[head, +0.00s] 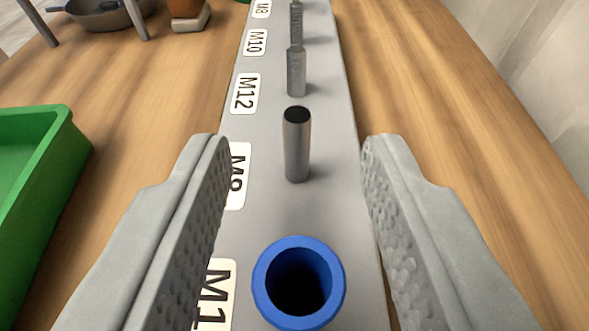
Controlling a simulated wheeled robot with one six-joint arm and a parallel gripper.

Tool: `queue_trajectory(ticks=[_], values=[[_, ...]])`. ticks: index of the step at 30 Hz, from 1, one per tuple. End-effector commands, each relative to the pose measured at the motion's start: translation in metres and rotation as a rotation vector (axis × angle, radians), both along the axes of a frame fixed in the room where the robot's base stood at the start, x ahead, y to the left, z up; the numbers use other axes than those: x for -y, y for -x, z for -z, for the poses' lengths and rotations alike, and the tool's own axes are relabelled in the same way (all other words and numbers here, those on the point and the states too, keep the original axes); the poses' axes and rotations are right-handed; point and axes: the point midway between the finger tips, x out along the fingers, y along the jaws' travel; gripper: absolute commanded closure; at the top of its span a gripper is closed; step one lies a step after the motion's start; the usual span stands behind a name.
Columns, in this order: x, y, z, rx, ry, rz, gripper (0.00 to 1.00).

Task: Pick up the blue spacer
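The blue spacer (265,302) is a short ring with a dark hole, seen from above at the bottom middle of the head view. It stands on the grey rack (270,215), beside a partly cut-off label that starts "M1". My gripper (296,150) is open, with one grey textured finger on each side of the rack. The spacer lies between the two fingers in the picture, with clear gaps on both sides. Nothing is held. The lower edge of the spacer is near the frame's bottom.
A grey metal pin (297,150) stands on the rack just beyond the spacer, between the fingertips. More metal pieces (296,72) stand farther along, beside labels. A green bin (40,170) is at left. A dark pan (100,14) and a brown pot (187,8) are at the back. The wooden table at right is clear.

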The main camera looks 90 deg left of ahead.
Motion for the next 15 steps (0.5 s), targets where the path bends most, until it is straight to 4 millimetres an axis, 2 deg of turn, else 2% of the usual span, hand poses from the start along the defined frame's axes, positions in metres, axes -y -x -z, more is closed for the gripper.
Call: queue_trajectory(ticks=[5,11,15], values=[[0.0001,-0.0002,0.0,0.0,0.0,0.001,0.61],[0.0003,-0.0002,-0.0002,0.0,0.0,0.001,1.0],[0.0004,-0.0002,-0.0002,0.0,0.0,0.001,1.0]])
